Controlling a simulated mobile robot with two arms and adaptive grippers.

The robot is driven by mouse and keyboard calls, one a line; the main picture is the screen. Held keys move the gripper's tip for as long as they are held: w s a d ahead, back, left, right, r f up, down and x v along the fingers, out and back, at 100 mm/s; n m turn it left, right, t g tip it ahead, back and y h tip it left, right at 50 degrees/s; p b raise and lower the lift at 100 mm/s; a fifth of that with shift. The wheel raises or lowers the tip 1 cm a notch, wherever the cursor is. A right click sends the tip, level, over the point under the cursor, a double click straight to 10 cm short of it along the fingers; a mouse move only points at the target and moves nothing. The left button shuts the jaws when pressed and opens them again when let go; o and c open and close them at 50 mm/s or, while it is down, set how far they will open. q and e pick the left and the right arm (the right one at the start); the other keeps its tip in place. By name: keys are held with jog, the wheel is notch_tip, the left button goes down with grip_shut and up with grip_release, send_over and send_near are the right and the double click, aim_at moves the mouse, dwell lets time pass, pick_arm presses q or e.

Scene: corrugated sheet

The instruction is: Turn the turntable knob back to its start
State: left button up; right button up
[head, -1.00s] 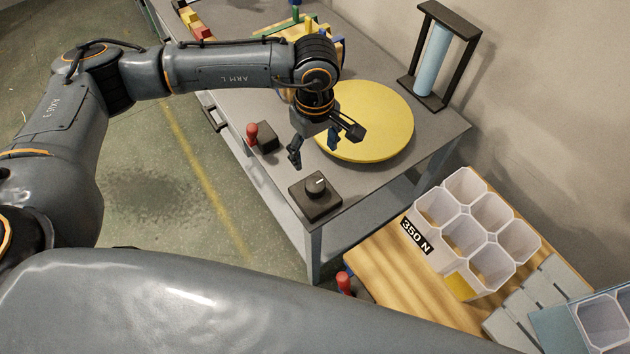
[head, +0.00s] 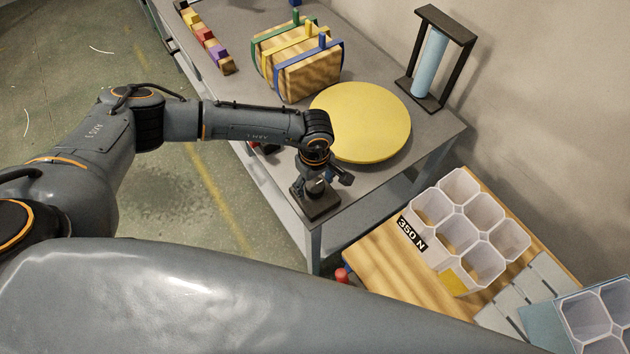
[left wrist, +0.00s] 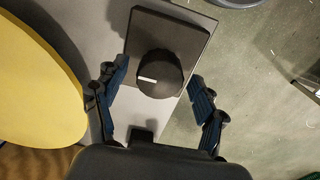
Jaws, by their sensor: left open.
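The black turntable knob (left wrist: 160,75) sits on a dark square base (left wrist: 178,35), with a white pointer line on its face. In the left wrist view the line points left. In the head view the knob (head: 315,187) is at the table's near corner, on its base (head: 322,208). My left gripper (left wrist: 157,100) is open, with one blue-padded finger on each side of the knob and gaps showing. In the head view my left gripper (head: 318,183) is over the knob and partly hides it. The yellow turntable (head: 362,122) lies behind it; its edge shows in the left wrist view (left wrist: 35,85).
A wooden block with coloured straps (head: 297,75) and a row of coloured blocks (head: 207,40) stand farther back. A black frame with a blue cylinder (head: 432,60) stands behind the turntable. White cell containers (head: 470,225) stand on a wooden surface at right.

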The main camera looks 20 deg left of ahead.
pick_arm(q)
jog(key=c, duration=1.2)
jog(key=shift+o, duration=0.2)
